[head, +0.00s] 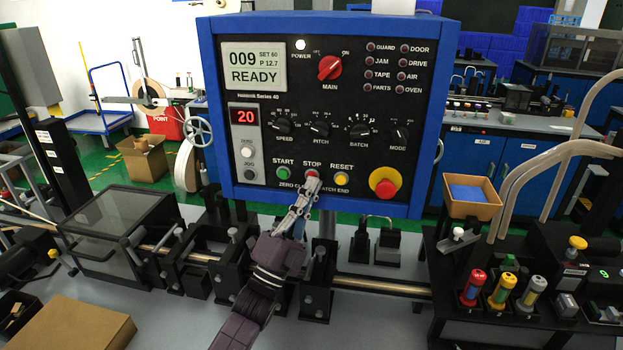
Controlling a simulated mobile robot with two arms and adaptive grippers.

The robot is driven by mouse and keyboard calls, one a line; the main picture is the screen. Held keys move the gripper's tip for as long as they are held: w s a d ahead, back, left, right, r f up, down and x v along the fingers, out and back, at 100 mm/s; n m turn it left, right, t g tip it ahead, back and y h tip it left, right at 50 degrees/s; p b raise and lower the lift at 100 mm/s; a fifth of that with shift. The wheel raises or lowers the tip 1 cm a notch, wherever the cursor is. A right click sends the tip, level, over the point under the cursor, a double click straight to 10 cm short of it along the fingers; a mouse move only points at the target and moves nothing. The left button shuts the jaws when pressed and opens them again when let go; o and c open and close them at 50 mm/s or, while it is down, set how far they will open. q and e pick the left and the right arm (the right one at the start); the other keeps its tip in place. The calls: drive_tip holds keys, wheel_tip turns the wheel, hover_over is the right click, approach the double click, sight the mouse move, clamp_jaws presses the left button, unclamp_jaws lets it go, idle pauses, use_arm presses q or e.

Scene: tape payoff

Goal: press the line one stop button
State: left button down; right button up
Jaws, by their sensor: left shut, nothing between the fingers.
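The control panel (345,95) is a black face in a blue frame, with a display reading "009" and "READY". The red stop button (312,173) sits under the "STOP" label in the lower row, between the green start button (283,173) and the yellow reset button (341,180). My left gripper (311,185) is shut and empty, its fingertips just below the stop button and overlapping its lower edge in the picture. I cannot tell whether they touch it. The gripper hides part of the lettering below the button. My right gripper is not in view.
A red emergency knob (385,188) on a yellow ring is at the panel's lower right. A metal rail (380,286) with black clamps runs below the panel. A cardboard box (72,325) lies front left. Coloured cylinders (502,288) stand on the right.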

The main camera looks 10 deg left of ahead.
use_arm(q)
drive_tip(key=shift+s, duration=0.15)
drive_tip(key=s+p, duration=0.2)
drive_tip(key=s, duration=0.4)
drive_tip(key=shift+p, duration=0.3)
drive_tip(key=shift+f, duration=0.1)
idle(0.6)
